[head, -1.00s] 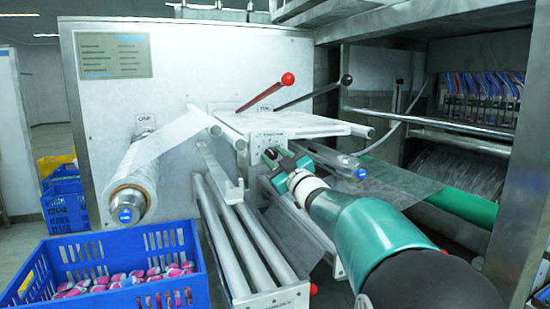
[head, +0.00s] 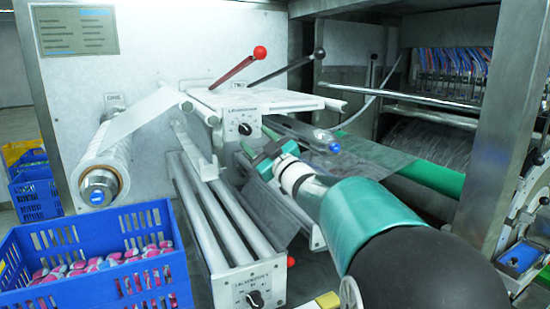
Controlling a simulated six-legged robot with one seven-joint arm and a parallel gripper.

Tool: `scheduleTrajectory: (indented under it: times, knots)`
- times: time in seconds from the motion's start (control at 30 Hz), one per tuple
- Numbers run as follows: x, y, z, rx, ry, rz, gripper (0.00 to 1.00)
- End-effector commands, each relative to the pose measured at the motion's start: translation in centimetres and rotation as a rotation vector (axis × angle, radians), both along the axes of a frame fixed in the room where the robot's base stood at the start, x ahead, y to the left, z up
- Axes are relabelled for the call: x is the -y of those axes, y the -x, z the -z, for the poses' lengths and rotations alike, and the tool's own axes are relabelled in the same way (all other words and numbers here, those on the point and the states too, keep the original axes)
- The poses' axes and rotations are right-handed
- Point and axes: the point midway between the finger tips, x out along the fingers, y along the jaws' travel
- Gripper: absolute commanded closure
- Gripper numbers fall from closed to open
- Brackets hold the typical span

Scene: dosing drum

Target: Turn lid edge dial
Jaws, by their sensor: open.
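A black dial (head: 245,129) sits on the front face of a white box under the white plate of the machine. A second black dial (head: 255,299) sits on the white end block of the lower rollers, near the bottom edge. The pictures do not show clearly which one is the lid edge dial. My gripper (head: 259,151), green with dark fingers, is open, just below and right of the upper dial in the picture. It looks apart from that dial, though the depth gap is hard to judge. The fingertips are partly hidden by the gripper's own body.
A blue crate (head: 160,262) of pink and white packs stands at the lower left. A film roll (head: 105,165) juts out at left. A red-knobbed lever (head: 238,68) and a black-knobbed lever (head: 290,68) rise above the plate. A steel post (head: 505,130) stands at right.

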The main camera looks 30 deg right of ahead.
Motion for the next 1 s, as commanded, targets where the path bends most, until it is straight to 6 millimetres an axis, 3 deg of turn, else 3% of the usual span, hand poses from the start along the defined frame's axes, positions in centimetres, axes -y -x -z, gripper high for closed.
scheduleTrajectory:
  times: [0.2,0.4,0.6,1.0]
  knots:
    - [1.0,4.7,1.6,0.0,0.0,0.002,0.49]
    - [1.6,7.7,2.7,0.0,0.001,0.002,0.49]
    - [1.8,8.7,3.1,0.001,0.001,0.001,0.49]
    - [1.8,8.6,3.1,0.0,0.001,0.0,0.49]
